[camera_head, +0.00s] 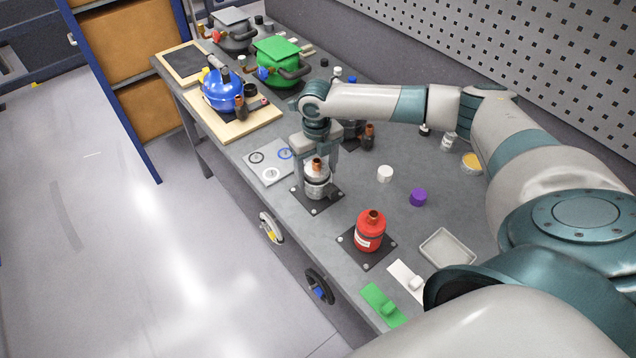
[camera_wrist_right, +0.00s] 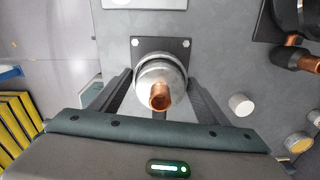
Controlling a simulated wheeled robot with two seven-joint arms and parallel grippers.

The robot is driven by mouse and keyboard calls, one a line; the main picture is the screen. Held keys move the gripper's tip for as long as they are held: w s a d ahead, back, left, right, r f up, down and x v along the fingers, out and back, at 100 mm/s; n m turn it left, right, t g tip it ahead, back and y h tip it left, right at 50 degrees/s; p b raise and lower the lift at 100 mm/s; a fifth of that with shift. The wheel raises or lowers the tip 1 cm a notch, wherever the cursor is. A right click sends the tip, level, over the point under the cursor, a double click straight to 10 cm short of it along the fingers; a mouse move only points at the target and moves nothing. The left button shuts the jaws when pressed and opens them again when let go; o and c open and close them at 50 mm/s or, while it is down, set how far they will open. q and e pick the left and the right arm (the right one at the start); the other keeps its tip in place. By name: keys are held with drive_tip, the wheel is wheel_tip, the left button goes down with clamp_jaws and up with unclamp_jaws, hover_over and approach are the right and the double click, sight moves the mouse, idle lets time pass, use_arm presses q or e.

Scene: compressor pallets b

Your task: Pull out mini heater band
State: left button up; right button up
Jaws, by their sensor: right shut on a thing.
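A silver canister (camera_head: 317,184) with a copper stub on top stands upright on a black square plate (camera_head: 329,201) near the table's front edge. My right gripper (camera_head: 317,168) reaches down over it and is shut on it, one finger on each side. In the right wrist view the canister (camera_wrist_right: 158,73) sits between the two fingers, with its copper stub (camera_wrist_right: 160,96) towards the camera. I cannot make out a separate heater band on the canister. Two round bands hang at the table's front edge, one pale with yellow (camera_head: 271,228) and one black with blue (camera_head: 319,288). My left gripper is out of view.
A red canister (camera_head: 370,232) stands nearby on its own plate. A white card with rings (camera_head: 257,171) lies left of my gripper. A white cap (camera_head: 385,173), purple cap (camera_head: 418,197) and grey tray (camera_head: 446,249) are to the right. Blue (camera_head: 222,91) and green (camera_head: 279,65) compressors stand behind.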

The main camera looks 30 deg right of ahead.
sight(317, 160)
drive_tip(key=shift+r+p, duration=0.95)
drive_tip(key=shift+r, duration=0.2)
drive_tip(key=shift+r+p, duration=0.85)
drive_tip(key=shift+r, duration=5.1)
drive_tip(key=shift+a, duration=0.1)
